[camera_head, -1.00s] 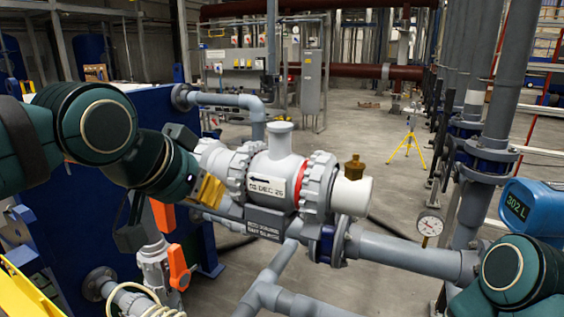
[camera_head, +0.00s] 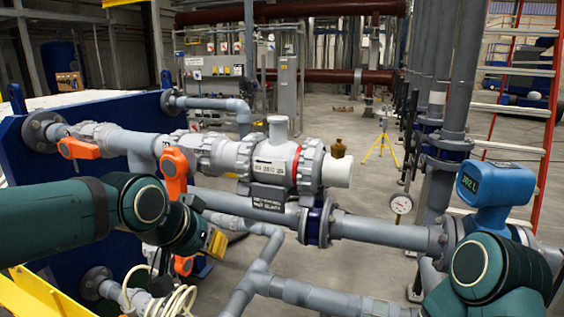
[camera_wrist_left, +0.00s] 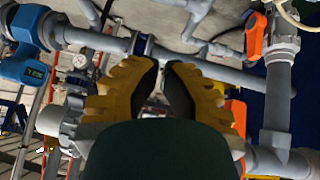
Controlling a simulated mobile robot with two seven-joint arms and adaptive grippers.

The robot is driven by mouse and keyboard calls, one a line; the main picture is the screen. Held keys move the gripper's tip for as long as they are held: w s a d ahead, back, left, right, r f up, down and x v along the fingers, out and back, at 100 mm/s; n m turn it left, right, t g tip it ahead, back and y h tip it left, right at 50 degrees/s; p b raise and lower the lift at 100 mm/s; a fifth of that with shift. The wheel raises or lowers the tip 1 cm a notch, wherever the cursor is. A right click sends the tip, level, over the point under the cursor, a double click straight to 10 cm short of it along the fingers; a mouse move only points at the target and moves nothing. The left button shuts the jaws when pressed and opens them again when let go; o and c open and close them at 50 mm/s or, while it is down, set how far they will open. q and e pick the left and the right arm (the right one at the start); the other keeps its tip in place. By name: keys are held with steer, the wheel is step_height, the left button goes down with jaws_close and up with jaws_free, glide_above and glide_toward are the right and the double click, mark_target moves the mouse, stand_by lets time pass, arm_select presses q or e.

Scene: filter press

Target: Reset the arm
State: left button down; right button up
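My left arm comes in from the left in the head view, its dark green links low in front of the piping. My left gripper (camera_head: 214,246) is partly hidden by its own wrist; one yellow finger shows below the orange-handled valve. In the left wrist view, the two yellow fingers with dark pads (camera_wrist_left: 162,72) stand apart with a narrow gap, and nothing is held between them. My right arm shows only as dark green links at the lower right; its gripper is out of view.
A grey valve body (camera_head: 275,160) with a brass fitting (camera_head: 338,149) sits on the pipework. Orange handles (camera_head: 175,172) and (camera_head: 78,149) are near my left arm. A blue meter (camera_head: 487,182) and a gauge (camera_head: 401,204) stand to the right. Open floor lies behind.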

arm_select(q)
step_height(320, 180, down, 27)
steer(key=s+d+n+g, duration=0.1)
steer(key=d+n+g, duration=0.1)
steer(key=d+g, duration=0.1)
steer(key=s+f+n+g, duration=0.2)
steer(key=s+f+n, duration=0.1)
steer(key=s+f, duration=1)
step_height(320, 180, down, 4)
steer(key=shift+s+a+f, duration=0.1)
steer(key=shift+s+a, duration=0.05)
steer(key=shift+s, duration=0.25)
arm_select(e)
steer(key=shift+s+a+r, duration=0.1)
steer(key=shift+s+a, duration=0.05)
steer(key=shift+s, duration=0.35)
steer(key=shift+s+a+r, duration=0.1)
steer(key=shift+s, duration=0.35)
